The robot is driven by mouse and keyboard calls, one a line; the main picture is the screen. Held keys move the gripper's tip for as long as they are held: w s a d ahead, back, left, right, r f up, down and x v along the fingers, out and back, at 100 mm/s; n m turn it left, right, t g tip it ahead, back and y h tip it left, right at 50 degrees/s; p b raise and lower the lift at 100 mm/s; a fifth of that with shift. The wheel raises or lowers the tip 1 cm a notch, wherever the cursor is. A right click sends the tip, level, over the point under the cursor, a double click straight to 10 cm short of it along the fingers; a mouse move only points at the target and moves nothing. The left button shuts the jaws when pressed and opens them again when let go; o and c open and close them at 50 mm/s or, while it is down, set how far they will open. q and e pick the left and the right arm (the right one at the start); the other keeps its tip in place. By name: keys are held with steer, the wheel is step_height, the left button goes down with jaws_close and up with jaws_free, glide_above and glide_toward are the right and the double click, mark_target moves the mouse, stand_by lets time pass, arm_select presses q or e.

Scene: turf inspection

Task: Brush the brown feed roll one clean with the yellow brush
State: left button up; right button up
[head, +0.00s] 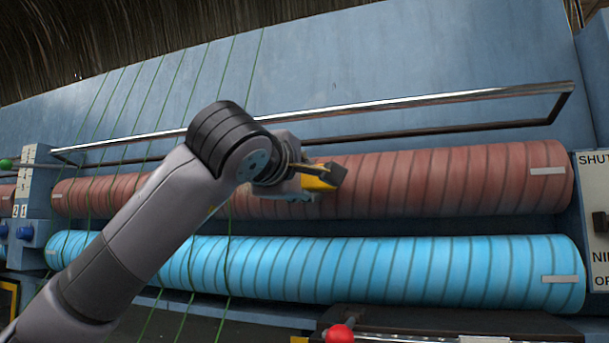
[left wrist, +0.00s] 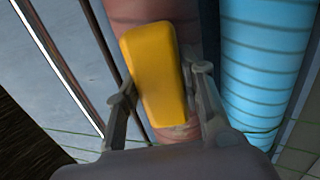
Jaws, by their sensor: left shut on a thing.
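The brown feed roll (head: 430,182) lies across the machine in the head view, ringed with dark spiral lines. My left gripper (head: 312,182) is in front of its middle, shut on the yellow brush (head: 318,184). In the left wrist view the yellow brush (left wrist: 155,75) sits between the two fingers (left wrist: 160,98), over the brown roll (left wrist: 155,12). Whether the brush touches the roll is hard to tell. A paler, dusty patch shows on the roll by the brush's near end. My right gripper is not in view.
A blue roll (head: 400,268) runs just below the brown one. A metal bar frame (head: 420,103) stands above it. Green strands (head: 190,90) run down at left. A red knob (head: 339,333) is at the bottom, and labelled panels flank the rolls.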

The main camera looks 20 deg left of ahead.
arm_select(q)
steer(key=shift+w, duration=0.55)
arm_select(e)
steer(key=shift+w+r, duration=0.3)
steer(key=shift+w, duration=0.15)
arm_select(q)
steer(key=shift+w+p, duration=0.35)
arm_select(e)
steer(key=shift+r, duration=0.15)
